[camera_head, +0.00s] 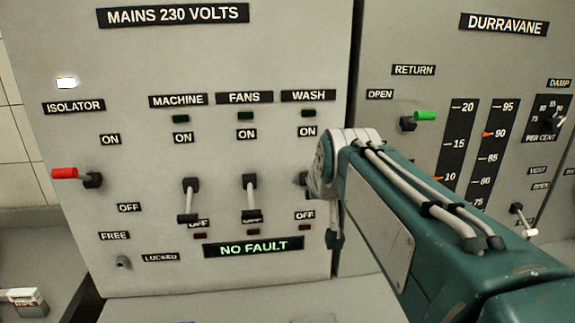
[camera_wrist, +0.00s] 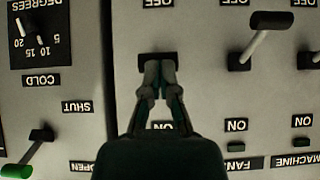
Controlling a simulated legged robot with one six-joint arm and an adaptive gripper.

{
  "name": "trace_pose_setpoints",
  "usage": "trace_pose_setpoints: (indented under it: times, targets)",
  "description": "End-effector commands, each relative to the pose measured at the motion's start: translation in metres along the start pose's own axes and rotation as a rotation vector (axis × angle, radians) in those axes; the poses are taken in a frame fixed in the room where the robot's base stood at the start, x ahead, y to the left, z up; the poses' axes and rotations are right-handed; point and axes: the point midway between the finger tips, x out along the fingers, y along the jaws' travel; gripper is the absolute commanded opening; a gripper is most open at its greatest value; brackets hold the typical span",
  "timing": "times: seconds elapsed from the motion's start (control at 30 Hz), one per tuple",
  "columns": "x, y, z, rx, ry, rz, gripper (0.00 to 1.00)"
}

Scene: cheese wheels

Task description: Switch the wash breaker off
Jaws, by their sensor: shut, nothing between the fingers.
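The wash breaker is in the right column of the mains panel, under its WASH label (camera_head: 308,96). In the head view only the edge of its dark mount (camera_head: 302,180) shows beside my arm. Contact cannot be told. My fingers are hidden in the head view.
The machine lever (camera_head: 187,217) and fans lever (camera_head: 251,215) hang down towards OFF. The red-handled isolator (camera_head: 65,173) sticks out left. A display (camera_head: 253,247) reads NO FAULT. The DURRAVANE panel (camera_head: 400,40) with a green-handled return valve (camera_head: 424,116) adjoins at right.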

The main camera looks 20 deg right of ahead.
Motion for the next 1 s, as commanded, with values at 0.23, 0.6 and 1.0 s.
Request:
trace_pose_setpoints:
  times: [0.23, 0.6, 1.0]
  targets:
    - [0.013, 0.000, 0.020, 0.001, 0.205, 0.000, 0.00]
    - [0.026, 0.000, 0.030, -0.001, 0.205, 0.000, 0.00]
    - [0.019, 0.000, 0.022, 0.000, 0.208, 0.000, 0.00]
